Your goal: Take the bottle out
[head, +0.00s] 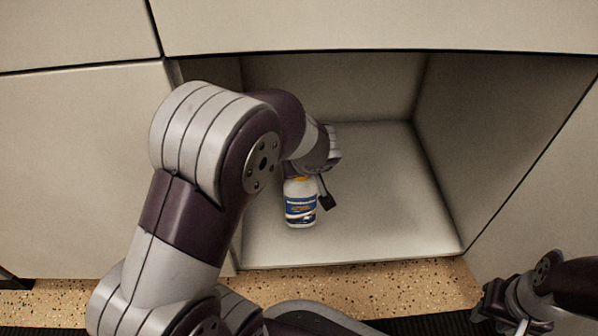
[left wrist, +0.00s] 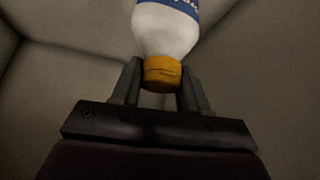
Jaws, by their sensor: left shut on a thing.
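A white bottle (head: 300,203) with a blue label and a yellow cap stands out inside the open cabinet compartment (head: 390,190). In the left wrist view the bottle (left wrist: 166,30) shows with its yellow cap (left wrist: 162,73) between the two fingers of my left gripper (left wrist: 161,88). My left gripper (head: 312,186) is shut on the bottle at the cap end, and my arm hides part of it in the head view. I cannot tell whether the bottle's base touches the compartment floor. My right gripper (head: 508,308) is at the lower right, outside the compartment, and its fingers are not clear.
The compartment has a right side wall (head: 490,135), a back wall (head: 330,95) and a top edge above the opening. A closed cabinet front (head: 75,170) is on the left. The compartment floor to the right of the bottle is clear. Speckled flooring (head: 400,288) lies in front.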

